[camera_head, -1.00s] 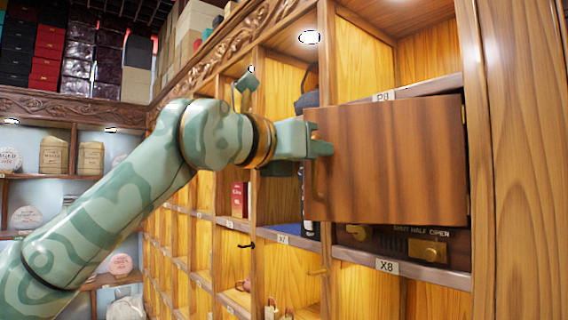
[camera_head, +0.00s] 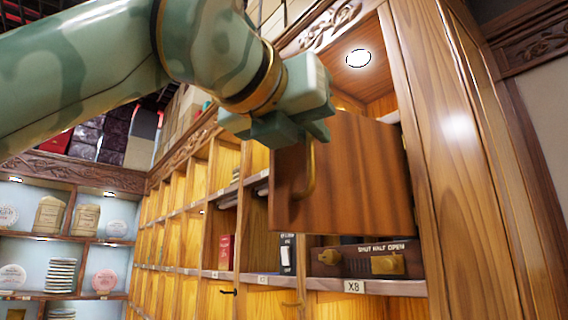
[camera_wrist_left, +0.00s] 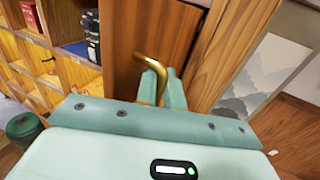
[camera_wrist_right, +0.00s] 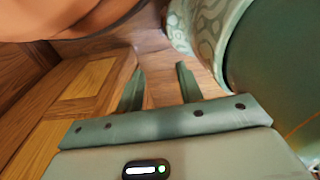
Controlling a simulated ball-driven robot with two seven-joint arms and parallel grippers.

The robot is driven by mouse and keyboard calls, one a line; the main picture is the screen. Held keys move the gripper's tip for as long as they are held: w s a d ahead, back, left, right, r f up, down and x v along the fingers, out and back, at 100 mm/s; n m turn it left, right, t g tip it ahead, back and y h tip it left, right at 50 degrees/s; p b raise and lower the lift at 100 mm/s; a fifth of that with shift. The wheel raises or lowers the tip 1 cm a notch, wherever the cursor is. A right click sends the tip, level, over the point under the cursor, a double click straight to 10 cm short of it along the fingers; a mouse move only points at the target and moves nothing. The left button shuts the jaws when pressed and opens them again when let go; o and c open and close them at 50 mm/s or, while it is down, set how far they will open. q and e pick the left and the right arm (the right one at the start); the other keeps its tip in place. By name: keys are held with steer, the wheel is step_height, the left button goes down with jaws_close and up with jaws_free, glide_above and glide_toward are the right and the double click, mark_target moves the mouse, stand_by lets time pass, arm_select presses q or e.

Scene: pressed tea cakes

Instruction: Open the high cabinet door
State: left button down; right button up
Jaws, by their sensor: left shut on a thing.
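The high cabinet door (camera_head: 360,185) is a brown wooden panel at the upper right of the shelf wall. Its free left edge stands out from the cabinet front, so it looks partly open. Its curved brass handle (camera_head: 311,178) is near that left edge and also shows in the left wrist view (camera_wrist_left: 180,45). My left gripper (camera_head: 305,135) is shut on the handle near its upper end and hides part of it. My right gripper (camera_wrist_right: 159,75) shows only in its own wrist view. Its fingers are apart with nothing between them.
A panel marked "SHUT HALF OPEN" (camera_head: 355,260) with a brass knob sits below the door. A thick wooden post (camera_head: 450,150) stands right of the door. The shelf wall (camera_head: 190,240) with open cubbies extends left. My right gripper is close to wooden surfaces.

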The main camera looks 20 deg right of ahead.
arm_select(q)
steer(key=shift+s+d+r+n+t+y+b, duration=0.15)
steer(key=shift+s+n+t+y+b, duration=0.2)
steer(key=shift+s, duration=0.3)
steer(key=shift+s+d+n+t+y+b, duration=0.2)
steer(key=shift+s+n+t+y, duration=0.2)
steer(key=shift+s, duration=0.2)
steer(key=c, duration=1.9)
jaws_free()
steer(key=shift+o, duration=1.1)
steer(key=shift+d, duration=0.1)
steer(key=b+v, duration=0.4)
steer(key=v, duration=1.2)
steer(key=shift+s, duration=0.15)
